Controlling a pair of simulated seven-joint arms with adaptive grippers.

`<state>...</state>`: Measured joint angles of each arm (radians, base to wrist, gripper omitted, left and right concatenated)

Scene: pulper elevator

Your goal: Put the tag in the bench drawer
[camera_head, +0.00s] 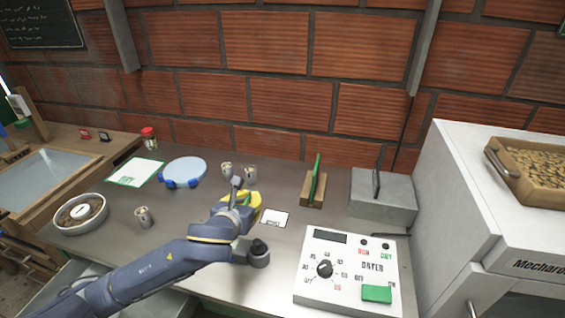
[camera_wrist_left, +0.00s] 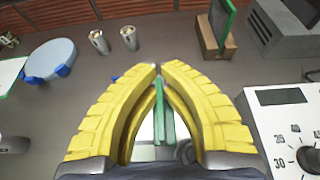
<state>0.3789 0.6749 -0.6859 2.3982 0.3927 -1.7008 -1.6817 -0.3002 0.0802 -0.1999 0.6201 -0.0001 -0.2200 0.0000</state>
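My left gripper (camera_head: 243,199) is above the bench near its middle, and its yellow fingers fill the left wrist view (camera_wrist_left: 159,68). The fingertips are nearly together on a thin green piece, which looks like the tag (camera_wrist_left: 164,118). Only a bit of green shows between the fingers in the head view; the fingers hide the rest. A pale patch shows below it in the wrist view; I cannot tell whether it belongs to the tag. A grey drawer-like shape (camera_head: 172,303) shows below the bench front, partly behind my left arm. My right gripper is not in view.
A white printed card (camera_head: 275,218) and a black-knobbed grey part (camera_head: 259,252) are beside the gripper. The dryer panel (camera_head: 316,283), a wooden holder with a green board (camera_head: 316,180) and a grey box (camera_head: 382,207) stand right. Metal cups (camera_head: 250,175), a blue-white disc (camera_head: 183,171) and a bowl (camera_head: 94,219) stand around.

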